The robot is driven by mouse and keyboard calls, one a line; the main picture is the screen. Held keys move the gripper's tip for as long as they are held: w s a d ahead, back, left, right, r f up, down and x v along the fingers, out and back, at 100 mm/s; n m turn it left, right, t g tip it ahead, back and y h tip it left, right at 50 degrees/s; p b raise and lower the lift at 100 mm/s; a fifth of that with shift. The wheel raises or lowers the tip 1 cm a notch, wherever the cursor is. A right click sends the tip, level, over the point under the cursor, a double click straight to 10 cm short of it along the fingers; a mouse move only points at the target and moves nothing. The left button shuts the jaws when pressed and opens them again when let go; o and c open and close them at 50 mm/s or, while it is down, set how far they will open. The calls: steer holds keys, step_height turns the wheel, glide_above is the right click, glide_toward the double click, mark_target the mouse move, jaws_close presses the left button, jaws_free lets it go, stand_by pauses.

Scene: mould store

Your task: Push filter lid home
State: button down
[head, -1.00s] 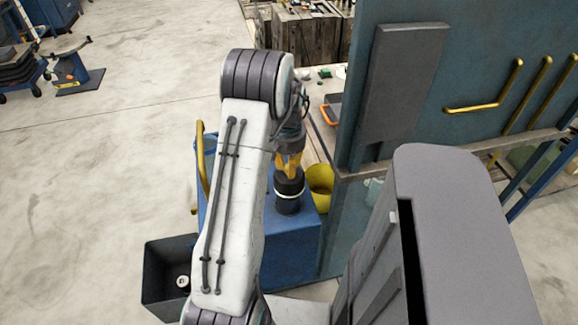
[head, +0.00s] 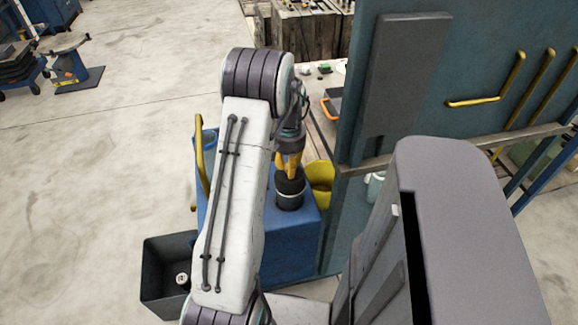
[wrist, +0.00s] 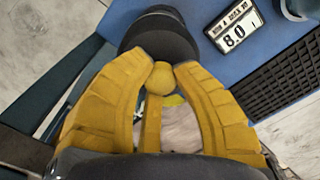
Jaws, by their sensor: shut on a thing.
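The filter is a dark cylinder with a pale ring around it, upright on the blue cart top. Its dark upper part, the filter lid (head: 290,181), sits above the ring; the lower body (head: 290,203) is below. In the wrist view the lid (wrist: 158,32) shows as a black round top just beyond the fingertips. My gripper (head: 289,160) points down at the lid from above. The exact contact is hidden by the fingers, and I cannot tell whether the lid is fully seated.
The blue cart (head: 257,240) has a yellow handle (head: 199,165). A yellow bucket (head: 321,178) stands right behind the filter, near a teal panel (head: 410,115). A black bin (head: 165,262) is at lower left. A display reading 8.0 (wrist: 233,28) lies beside the lid.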

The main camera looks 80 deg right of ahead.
steer(key=shift+a+f, duration=0.15)
steer(key=shift+f, duration=0.25)
stand_by(0.3)
steer(key=shift+f+b, duration=0.15)
steer(key=shift+b, duration=0.2)
stand_by(0.8)
steer(key=shift+f, duration=0.35)
stand_by(0.8)
steer(key=c, duration=1)
jaws_free()
step_height(320, 180, up, 12)
stand_by(0.6)
steer(key=shift+d, duration=0.2)
